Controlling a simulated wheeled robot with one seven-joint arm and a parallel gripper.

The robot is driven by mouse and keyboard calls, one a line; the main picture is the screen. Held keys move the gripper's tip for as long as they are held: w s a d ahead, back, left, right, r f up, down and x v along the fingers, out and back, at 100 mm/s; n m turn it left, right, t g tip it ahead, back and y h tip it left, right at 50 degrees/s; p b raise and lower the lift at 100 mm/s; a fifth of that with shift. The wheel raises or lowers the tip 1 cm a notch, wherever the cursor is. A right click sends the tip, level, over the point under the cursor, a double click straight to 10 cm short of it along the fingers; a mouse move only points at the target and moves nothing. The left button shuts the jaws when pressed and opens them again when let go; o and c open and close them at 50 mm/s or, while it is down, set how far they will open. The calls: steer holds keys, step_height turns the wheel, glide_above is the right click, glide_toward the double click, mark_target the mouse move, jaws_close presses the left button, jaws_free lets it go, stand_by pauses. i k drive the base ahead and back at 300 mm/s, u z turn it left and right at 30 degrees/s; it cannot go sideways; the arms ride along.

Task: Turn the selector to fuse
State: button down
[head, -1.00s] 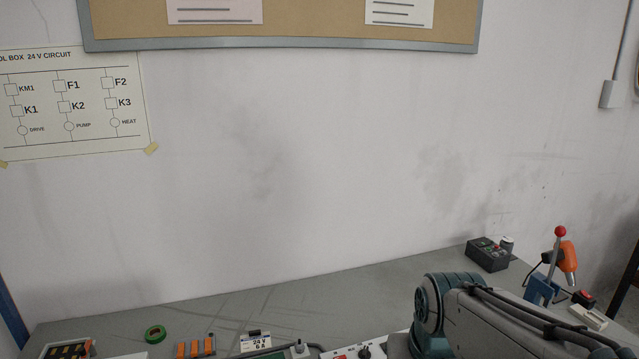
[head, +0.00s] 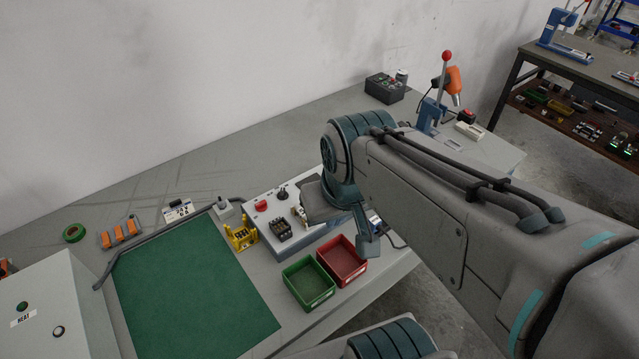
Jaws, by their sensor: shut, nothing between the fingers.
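A small black selector knob (head: 282,194) stands on top of a low white-grey control box (head: 262,190) on the bench in the head view. Its labels and the way its pointer faces are too small to read. A red button (head: 261,206) sits to its left on the same box. My arm reaches over the right part of the box and bends down there, hiding that part.
A green bin (head: 308,284) and a red bin (head: 342,262) stand in front of the box. A yellow part (head: 241,236) and a green mat (head: 195,300) lie left. A cabinet (head: 62,300) stands front left. A lever press (head: 438,105) stands behind my arm.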

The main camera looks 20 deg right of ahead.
mark_target(282, 196)
steer(key=k, duration=1.3)
steer(key=z, duration=0.6)
steer(key=i, duration=1.55)
steer(key=u, duration=0.65)
